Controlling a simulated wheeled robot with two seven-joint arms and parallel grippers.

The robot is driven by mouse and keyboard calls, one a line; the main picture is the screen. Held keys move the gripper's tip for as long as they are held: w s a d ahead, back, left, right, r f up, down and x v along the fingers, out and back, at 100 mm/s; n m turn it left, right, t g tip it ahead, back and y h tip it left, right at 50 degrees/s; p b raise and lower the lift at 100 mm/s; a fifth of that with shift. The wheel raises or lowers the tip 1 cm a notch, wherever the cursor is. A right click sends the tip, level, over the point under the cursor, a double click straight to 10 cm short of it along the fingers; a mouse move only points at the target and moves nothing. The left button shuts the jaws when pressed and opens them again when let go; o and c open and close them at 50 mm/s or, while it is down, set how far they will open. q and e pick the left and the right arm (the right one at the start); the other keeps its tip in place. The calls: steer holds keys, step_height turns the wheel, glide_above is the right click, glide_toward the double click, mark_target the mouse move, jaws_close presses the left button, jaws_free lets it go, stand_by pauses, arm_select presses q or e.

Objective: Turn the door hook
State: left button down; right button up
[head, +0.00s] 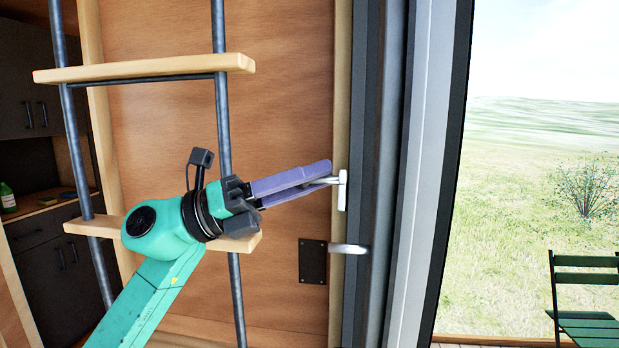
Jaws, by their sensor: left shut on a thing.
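The door hook (343,190) is a small white piece on the wooden door frame, to the right of the wood-panelled wall. It stands upright, with a thin arm pointing left from it toward my gripper. My left gripper (318,178) comes in from the left with its purple fingers at the hook. The fingers are shut on the hook's thin arm, and the near finger partly hides it. My right gripper is not in view.
A ladder with wooden rungs (145,68) and dark metal rails stands beside my left arm. A silver handle (349,249) sticks out below the hook beside a black plate (312,261). Grass and a green chair (588,300) show outside at right.

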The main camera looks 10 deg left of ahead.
arm_select(q)
steer(key=shift+w+r+n+t+y+p, duration=0.25)
steer(key=shift+w+r+n+p, duration=0.15)
steer(key=shift+r+n+p, duration=0.5)
steer(key=shift+w+r+n+t+y+p, duration=0.2)
steer(key=shift+w+r+n+p, duration=0.3)
steer(key=shift+r+p, duration=0.45)
steer(key=shift+w+r+n+t+y+p, duration=0.15)
steer(key=shift+w+r+n+y+p, duration=0.15)
steer(key=shift+r+n+p, duration=0.65)
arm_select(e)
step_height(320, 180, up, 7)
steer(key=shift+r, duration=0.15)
arm_select(q)
steer(key=shift+f, duration=0.4)
steer(key=c, duration=0.7)
jaws_free()
steer(key=shift+o, duration=0.2)
steer(key=shift+a+f, duration=0.1)
steer(key=b+v, duration=0.7)
steer(key=v, duration=0.7)
steer(key=shift+a+b, duration=0.15)
steer(key=shift+b, duration=0.25)
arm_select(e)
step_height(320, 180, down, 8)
